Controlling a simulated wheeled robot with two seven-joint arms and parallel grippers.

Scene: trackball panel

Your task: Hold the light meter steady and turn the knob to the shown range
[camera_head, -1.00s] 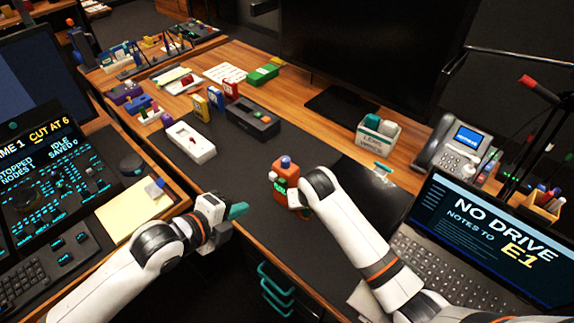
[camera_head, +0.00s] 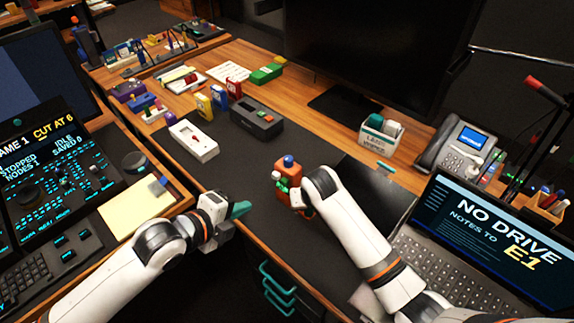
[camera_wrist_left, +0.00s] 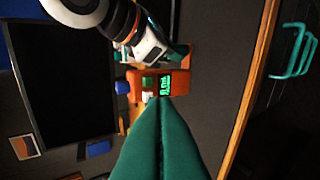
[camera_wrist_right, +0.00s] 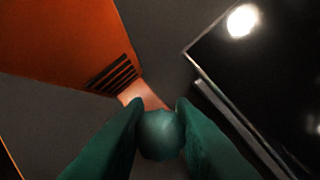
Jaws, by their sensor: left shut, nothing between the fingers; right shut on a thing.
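The light meter (camera_head: 289,171) is orange with a blue dome on top. It is at mid desk in the head view, partly hidden by my right wrist. In the left wrist view the meter (camera_wrist_left: 138,85) lies sideways, with a lit green display (camera_wrist_left: 165,84), a green part and a pale part. The display's reading is too small to tell.
A white box (camera_head: 194,142) and a dark device (camera_head: 257,120) stand on the desk behind the meter. A laptop (camera_head: 480,240) is at the right, a console (camera_head: 60,180) at the left. The dark mat (camera_head: 245,165) around the meter is mostly clear.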

